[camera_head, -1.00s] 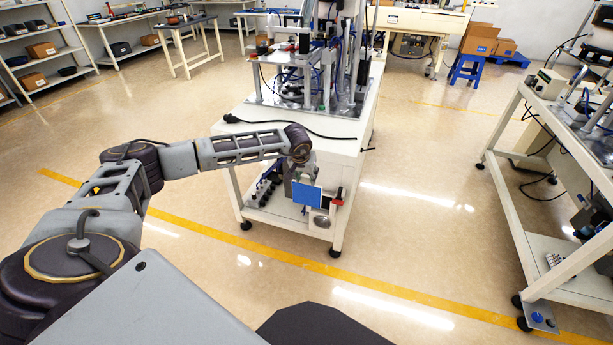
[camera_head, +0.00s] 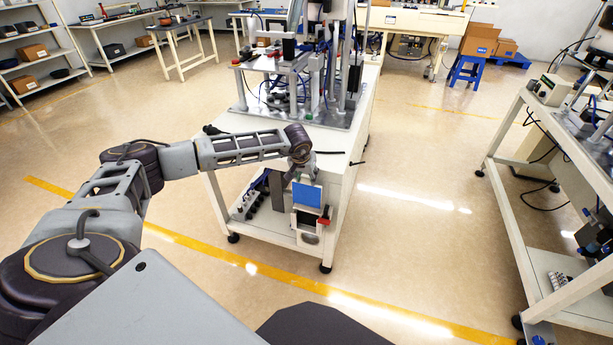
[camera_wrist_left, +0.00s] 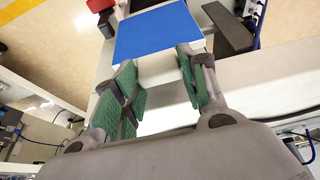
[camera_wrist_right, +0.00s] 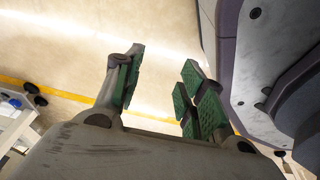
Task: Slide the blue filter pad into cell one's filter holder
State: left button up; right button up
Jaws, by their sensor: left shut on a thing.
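The blue filter pad (camera_head: 307,194) is a flat blue square with a pale edge. It hangs from my left gripper (camera_head: 301,173) in front of the end of the white cart. In the left wrist view the pad (camera_wrist_left: 158,34) lies at the fingertips of my left gripper (camera_wrist_left: 157,60), which is shut on its pale part. A white housing with a dark opening (camera_head: 308,219), perhaps the filter holder, sits just below the pad on the cart's end; I cannot tell whether they touch. My right gripper (camera_wrist_right: 157,75) is open and empty above the floor.
A red handle (camera_head: 325,218) sticks out beside the housing. The cart's top (camera_head: 338,140) carries a machine (camera_head: 300,85) and a loose black cable. Another white cart (camera_head: 545,130) stands at right. The floor between the carts is clear.

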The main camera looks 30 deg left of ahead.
aim_at(306, 181)
pick_arm(q)
jog(key=shift+w, duration=0.3)
pick_arm(e)
jog(key=shift+w+f, duration=0.1)
jog(key=shift+f, duration=0.05)
pick_arm(q)
jog(key=shift+f, duration=0.3)
pick_arm(e)
jog(key=shift+w+a+r, duration=0.15)
jog(key=shift+w+r, duration=0.05)
jog(key=shift+w, duration=0.1)
pick_arm(q)
jog(key=shift+f+b, duration=0.3)
jog(key=shift+b, duration=0.15)
jog(key=shift+f+b, duration=0.3)
jog(key=shift+f, duration=0.15)
jog(key=shift+f+b, duration=0.35)
jog(key=shift+f, duration=0.6)
jog(key=shift+f+b, duration=0.25)
jog(key=shift+b, duration=0.15)
jog(key=shift+f, duration=0.1)
pick_arm(e)
jog(key=w+a+r, duration=0.3)
jog(key=w+r, duration=0.1)
jog(key=r, duration=0.1)
jog(key=shift+a+r, duration=0.25)
